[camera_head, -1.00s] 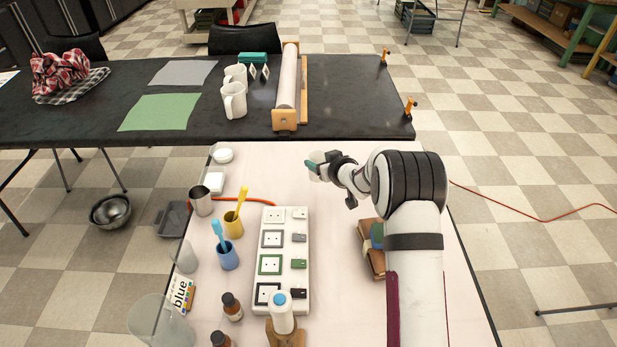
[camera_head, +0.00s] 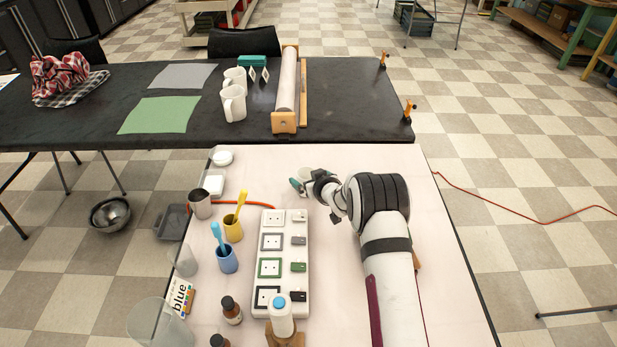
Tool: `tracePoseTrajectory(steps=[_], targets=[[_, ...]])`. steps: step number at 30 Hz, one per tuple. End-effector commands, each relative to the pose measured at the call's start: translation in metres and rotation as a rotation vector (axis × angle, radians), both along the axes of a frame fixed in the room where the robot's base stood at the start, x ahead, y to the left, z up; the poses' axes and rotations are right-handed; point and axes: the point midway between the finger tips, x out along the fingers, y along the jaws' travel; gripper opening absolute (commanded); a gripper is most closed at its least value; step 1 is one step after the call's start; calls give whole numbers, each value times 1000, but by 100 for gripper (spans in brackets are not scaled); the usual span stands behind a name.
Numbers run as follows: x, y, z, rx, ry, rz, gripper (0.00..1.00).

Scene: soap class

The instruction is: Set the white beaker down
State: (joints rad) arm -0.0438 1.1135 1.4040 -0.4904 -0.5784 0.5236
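The white beaker (camera_head: 305,173) is at the end of my arm, over the far middle part of the pale table. Only its pale upper part shows; the rest is hidden behind my gripper. My gripper (camera_head: 300,183), with a teal fingertip showing on its left side, appears shut on the beaker; the far finger is hidden. I cannot tell whether the beaker's bottom touches the table.
A white socket panel (camera_head: 284,222) lies left of my arm. Yellow (camera_head: 234,230) and blue (camera_head: 227,260) cups with brushes, a metal cup (camera_head: 200,204) and bottles stand on the left. The pale table (camera_head: 330,265) is bare between the panel and my arm.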

Motion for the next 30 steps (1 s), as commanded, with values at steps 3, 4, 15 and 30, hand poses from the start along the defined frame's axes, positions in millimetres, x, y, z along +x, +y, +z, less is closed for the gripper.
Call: tracePoseTrajectory(steps=[3, 4, 15, 30], targets=[[0, 0, 0, 0, 0, 0, 96], [0, 0, 0, 0, 0, 0, 96], [-46, -19, 32, 1, 0, -3, 96], [-99, -43, 67, -6, 11, -20, 96]])
